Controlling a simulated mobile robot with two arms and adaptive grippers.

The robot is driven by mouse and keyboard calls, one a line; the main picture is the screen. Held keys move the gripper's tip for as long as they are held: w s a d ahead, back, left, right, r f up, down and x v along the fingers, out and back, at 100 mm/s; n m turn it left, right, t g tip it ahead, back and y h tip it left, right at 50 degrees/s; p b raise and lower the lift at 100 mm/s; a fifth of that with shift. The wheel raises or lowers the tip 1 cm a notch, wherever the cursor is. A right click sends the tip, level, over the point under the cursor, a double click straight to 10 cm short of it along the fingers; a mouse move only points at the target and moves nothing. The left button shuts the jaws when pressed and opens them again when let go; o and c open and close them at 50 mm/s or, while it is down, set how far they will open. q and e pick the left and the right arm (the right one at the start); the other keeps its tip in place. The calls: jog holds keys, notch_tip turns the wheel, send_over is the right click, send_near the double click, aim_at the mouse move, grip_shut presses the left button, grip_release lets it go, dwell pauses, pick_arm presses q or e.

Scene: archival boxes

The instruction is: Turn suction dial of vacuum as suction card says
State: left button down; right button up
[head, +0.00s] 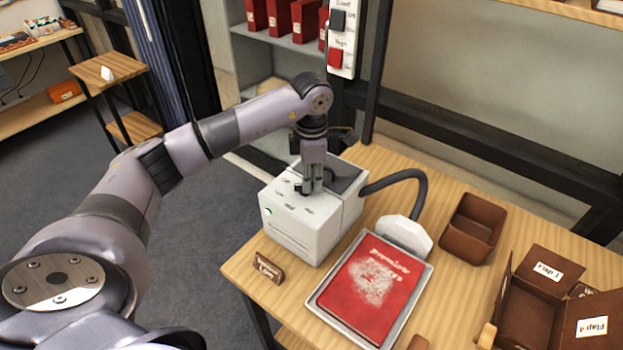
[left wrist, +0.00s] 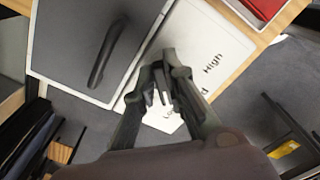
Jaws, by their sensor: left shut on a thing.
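The vacuum (head: 292,229) is a pale box on the wooden table, with a dark lid panel, a hose and a green light. Its white top carries printed dial labels; "High" reads clearly in the left wrist view (left wrist: 214,62). My left gripper (head: 312,189) points down over that top and is shut on the small dark suction dial, which the fingers mostly hide. The fingertips also show in the left wrist view (left wrist: 163,92). The dial's pointing direction cannot be told. The brown suction card (head: 268,267) stands by the vacuum's front; its small lettering seems to end in "Low". My right gripper is out of view.
A red book (head: 371,287) lies in a grey tray beside the vacuum, with the white hose nozzle (head: 405,236) at its far edge. A brown open box (head: 472,228) and a flapped box (head: 530,312) stand to the right. Switches (head: 337,20) hang behind.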

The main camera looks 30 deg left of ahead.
aim_at(312, 184)
pick_arm(q)
jog(key=c, duration=1.6)
grip_release()
jog(key=shift+c, duration=0.2)
notch_tip(312, 184, up, 12)
